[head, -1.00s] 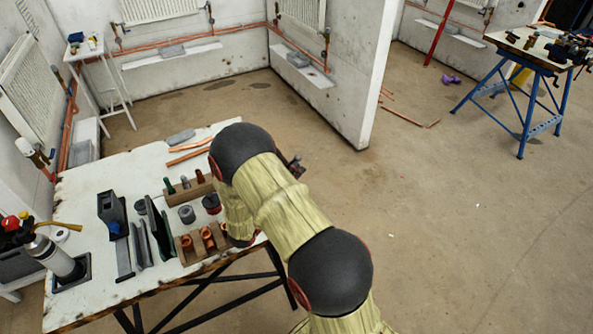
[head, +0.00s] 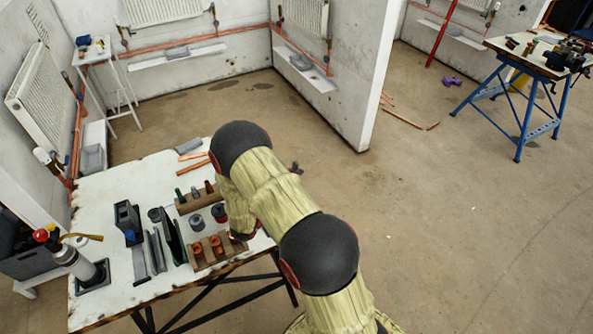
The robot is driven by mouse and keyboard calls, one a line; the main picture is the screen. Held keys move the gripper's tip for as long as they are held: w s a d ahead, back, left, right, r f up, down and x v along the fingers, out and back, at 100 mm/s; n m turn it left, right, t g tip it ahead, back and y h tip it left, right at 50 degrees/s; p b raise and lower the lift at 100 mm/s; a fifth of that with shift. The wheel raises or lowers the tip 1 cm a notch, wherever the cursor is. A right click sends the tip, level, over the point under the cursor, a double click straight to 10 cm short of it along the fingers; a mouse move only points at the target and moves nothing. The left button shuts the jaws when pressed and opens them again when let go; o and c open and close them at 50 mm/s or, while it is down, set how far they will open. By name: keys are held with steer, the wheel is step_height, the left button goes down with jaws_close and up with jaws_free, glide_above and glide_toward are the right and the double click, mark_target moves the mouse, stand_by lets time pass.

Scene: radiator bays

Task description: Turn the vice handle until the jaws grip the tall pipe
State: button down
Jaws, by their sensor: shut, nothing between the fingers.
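A dark vice-like tool (head: 568,54) sits on the blue-legged workbench (head: 517,44) at the far right of the head view. It is small, and its handle, its jaws and any tall pipe in them cannot be made out. My arm fills the middle of the view, bent over the right side of the near table, well away from the blue workbench. My gripper cannot be made out. A small dark piece shows just right of my upper arm, and I cannot tell what it is.
The near white table (head: 105,185) holds a torch bottle (head: 75,262), wooden racks (head: 195,203) and grey tools. A partition wall (head: 350,75) stands mid-view. Copper pipes (head: 403,115) and purple dumbbells (head: 452,81) lie on the floor. Open floor lies before the blue workbench.

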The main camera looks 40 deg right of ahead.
mark_target(295, 162)
steer(key=w+r+n+p, duration=0.1)
steer(key=p, duration=0.1)
steer(key=w+r+n+y+p, duration=0.1)
steer(key=p, duration=0.2)
steer(key=shift+w+d+n, duration=0.3)
steer(key=shift+d, duration=0.05)
steer(key=shift+w+d+p, duration=0.2)
steer(key=shift+w+p, duration=0.35)
steer(key=shift+w, duration=0.25)
